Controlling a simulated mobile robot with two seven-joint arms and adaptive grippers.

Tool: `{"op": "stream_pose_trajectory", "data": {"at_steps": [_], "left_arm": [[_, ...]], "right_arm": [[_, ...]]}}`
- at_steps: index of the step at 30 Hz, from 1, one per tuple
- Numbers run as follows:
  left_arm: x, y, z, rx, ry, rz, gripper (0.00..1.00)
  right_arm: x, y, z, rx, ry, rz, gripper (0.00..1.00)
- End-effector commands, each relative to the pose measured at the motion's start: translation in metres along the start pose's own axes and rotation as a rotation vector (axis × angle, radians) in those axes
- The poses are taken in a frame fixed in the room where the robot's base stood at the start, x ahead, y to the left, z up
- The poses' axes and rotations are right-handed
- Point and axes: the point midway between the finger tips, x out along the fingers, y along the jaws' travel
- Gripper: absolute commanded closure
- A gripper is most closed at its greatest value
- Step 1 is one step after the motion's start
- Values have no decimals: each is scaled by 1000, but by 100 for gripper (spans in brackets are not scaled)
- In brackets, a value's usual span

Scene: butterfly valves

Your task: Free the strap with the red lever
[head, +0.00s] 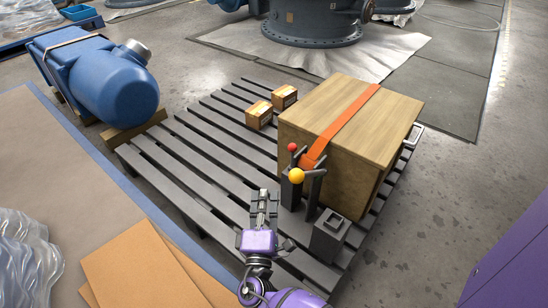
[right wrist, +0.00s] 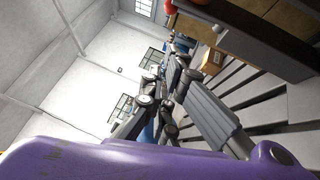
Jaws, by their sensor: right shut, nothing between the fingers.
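The orange strap (head: 338,128) runs over the wooden crate (head: 372,106) and down its front side to a dark post fixture. The red ball (head: 292,147) tops one lever there. A yellow ball (head: 296,176) tops another lever, nearer and just below it in the head view. My right gripper (head: 263,196) is shut and empty, left of the levers and apart from them, over the slats. In the right wrist view its fingers (right wrist: 178,78) show, with a red ball (right wrist: 200,2) at the top edge. My left gripper is out of view.
The crate stands on a grey slatted pallet (head: 190,152). Two small cartons (head: 259,115) stand beside it. A dark square post (head: 329,236) stands right of my gripper. A blue motor (head: 108,80) lies at left. Slats left of my gripper are clear.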

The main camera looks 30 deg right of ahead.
Motion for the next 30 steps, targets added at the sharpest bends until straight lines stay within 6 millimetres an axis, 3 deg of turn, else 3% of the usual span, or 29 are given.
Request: {"op": "stream_pose_trajectory", "data": {"at_steps": [7,11,24,30], "left_arm": [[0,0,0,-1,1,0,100],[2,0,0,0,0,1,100],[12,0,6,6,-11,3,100],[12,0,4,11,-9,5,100]], "right_arm": [[2,0,0,0,0,-2,100],[15,-1,0,0,-1,-1,100],[104,-1,0,1,0,-1,100],[122,-1,22,0,-1,-3,100]]}}
